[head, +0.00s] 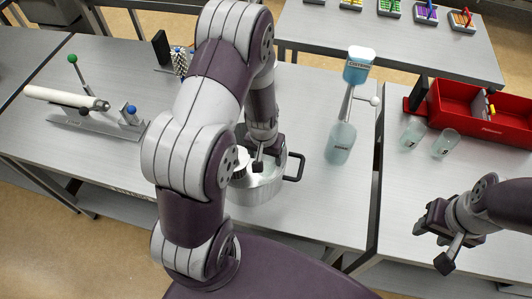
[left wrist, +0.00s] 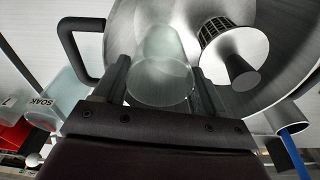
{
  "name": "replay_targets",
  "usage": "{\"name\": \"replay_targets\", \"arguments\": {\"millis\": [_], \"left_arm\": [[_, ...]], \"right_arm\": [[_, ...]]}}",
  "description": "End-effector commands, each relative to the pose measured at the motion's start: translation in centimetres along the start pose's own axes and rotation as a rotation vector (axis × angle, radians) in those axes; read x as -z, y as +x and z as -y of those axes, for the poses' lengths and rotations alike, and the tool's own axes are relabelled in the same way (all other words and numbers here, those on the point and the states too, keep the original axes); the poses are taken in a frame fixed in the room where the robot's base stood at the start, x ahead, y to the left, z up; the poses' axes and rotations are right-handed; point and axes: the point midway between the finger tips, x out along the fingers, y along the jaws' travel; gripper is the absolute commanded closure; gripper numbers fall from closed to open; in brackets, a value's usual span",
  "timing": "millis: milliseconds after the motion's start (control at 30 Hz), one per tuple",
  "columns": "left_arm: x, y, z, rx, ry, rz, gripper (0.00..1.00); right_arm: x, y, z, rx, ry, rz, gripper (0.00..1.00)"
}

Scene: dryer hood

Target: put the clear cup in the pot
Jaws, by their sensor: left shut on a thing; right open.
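The pot (head: 258,190) is a metal vessel with a dark side handle on the table in the middle of the head view, partly hidden by my left arm. My left gripper (head: 267,158) points down at the pot's opening. In the left wrist view its fingers (left wrist: 160,88) are shut on a clear cup (left wrist: 160,75), with the pot's metal wall (left wrist: 258,95) behind it. The cup's height over the pot floor cannot be told. My right gripper (head: 437,232) is open and empty at the right.
A slotted metal piece (left wrist: 222,42) shows inside the pot. Two clear cups (head: 412,135) (head: 446,143) stand before a red bin (head: 490,118) on the right table. A gap separates the two tables.

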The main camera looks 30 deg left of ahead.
Motion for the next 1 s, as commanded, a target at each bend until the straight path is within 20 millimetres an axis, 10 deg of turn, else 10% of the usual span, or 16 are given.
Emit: {"name": "replay_targets", "arguments": {"millis": [1000], "left_arm": [[-0.4, 3.2, 0.0, 0.000, 0.000, 0.000, 0.58]], "right_arm": [[-0.3, 2.8, 0.0, 0.000, 0.000, 0.000, 0.55]]}}
